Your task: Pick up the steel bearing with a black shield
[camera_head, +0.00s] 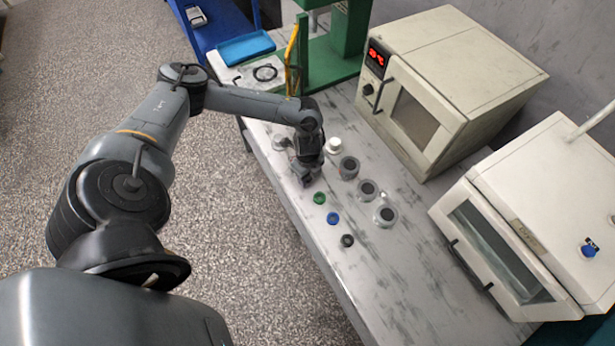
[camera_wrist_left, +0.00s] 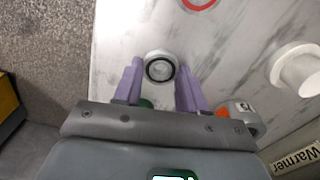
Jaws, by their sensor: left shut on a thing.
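In the left wrist view the steel bearing with a black shield (camera_wrist_left: 160,67) is a pale metal ring with a dark inner ring. It sits between the two purple fingertips of my left gripper (camera_wrist_left: 159,70), which is shut on it. In the head view my left gripper (camera_head: 307,181) points down over the table, near its left edge, and hides the bearing. I cannot tell whether the bearing touches the table. My right gripper is not in view.
A green ring (camera_head: 319,198), a blue ring (camera_head: 333,218) and a black ring (camera_head: 347,240) lie close to the gripper. Grey cylindrical parts (camera_head: 349,167) and a white part (camera_head: 334,145) stand to the right. A beige oven (camera_head: 470,65) stands behind.

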